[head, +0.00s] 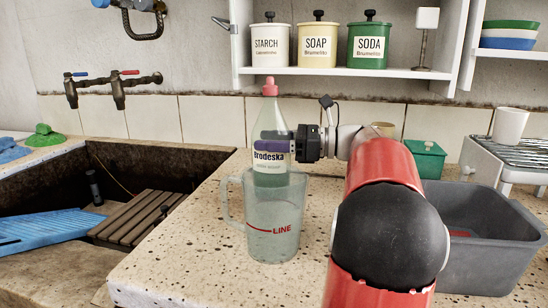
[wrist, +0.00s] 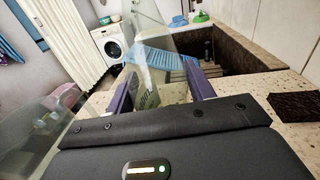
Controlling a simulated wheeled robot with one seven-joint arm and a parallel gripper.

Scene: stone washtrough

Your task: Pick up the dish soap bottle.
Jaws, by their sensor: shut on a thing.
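The dish soap bottle (head: 270,120) is clear and pale green, with a pink cap and a "Brodeska" label. It stands upright behind the glass jug (head: 275,222) in the head view. My gripper (head: 272,146) reaches in from the right and is shut on the bottle at label height. In the wrist view the bottle (wrist: 152,45) shows between the two purple fingers of my gripper (wrist: 162,86). The jug hides the bottle's base, so I cannot tell whether it touches the counter.
The glass jug stands close in front of the bottle. A sink (head: 120,165) with a wooden slat rack (head: 135,215) is to the left. A grey basin (head: 490,250) and green box (head: 424,160) are to the right. A shelf (head: 350,72) with canisters hangs above.

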